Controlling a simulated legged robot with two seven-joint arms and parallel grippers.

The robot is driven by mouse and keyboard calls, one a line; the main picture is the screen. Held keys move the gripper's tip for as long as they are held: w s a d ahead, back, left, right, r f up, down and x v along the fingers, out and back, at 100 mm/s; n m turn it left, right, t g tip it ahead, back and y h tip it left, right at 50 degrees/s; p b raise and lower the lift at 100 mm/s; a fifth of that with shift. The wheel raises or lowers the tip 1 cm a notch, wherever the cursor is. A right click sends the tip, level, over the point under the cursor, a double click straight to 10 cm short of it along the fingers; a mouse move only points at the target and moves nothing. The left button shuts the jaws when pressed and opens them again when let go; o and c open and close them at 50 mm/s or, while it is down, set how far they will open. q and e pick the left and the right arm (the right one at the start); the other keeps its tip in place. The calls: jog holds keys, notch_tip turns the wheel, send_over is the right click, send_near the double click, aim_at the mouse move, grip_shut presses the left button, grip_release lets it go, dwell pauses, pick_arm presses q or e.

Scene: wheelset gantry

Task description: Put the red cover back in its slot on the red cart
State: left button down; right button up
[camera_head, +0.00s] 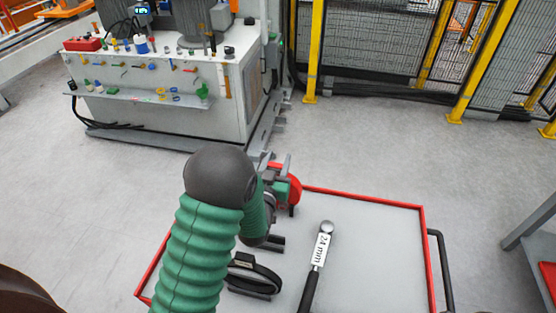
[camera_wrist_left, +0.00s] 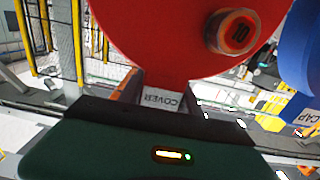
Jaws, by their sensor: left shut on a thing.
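The red cover (camera_head: 295,186) is at the far edge of the red cart (camera_head: 424,250), partly hidden by my left arm. My left gripper (camera_head: 277,167) is shut on it. In the left wrist view the red cover (camera_wrist_left: 150,40) fills the upper middle as a round disc with a short round knob. A white label reading COVER (camera_wrist_left: 162,98) shows just below the disc. The cover's slot cannot be made out, and I cannot tell whether the cover touches the cart. My right gripper is not in view.
On the cart lie a wrench marked 24 mm (camera_head: 319,258) and a black ring (camera_head: 262,272). A blue part (camera_wrist_left: 303,50) with a CAP label shows in the wrist view. A white workbench (camera_head: 190,110) with tools stands behind; yellow-posted fencing (camera_head: 315,50) is at the back.

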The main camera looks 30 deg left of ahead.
pick_arm(q)
jog(key=shift+f+b, duration=0.6)
jog(key=shift+f, duration=0.05)
jog(key=c, duration=0.8)
grip_release()
jog(key=shift+o, duration=0.2)
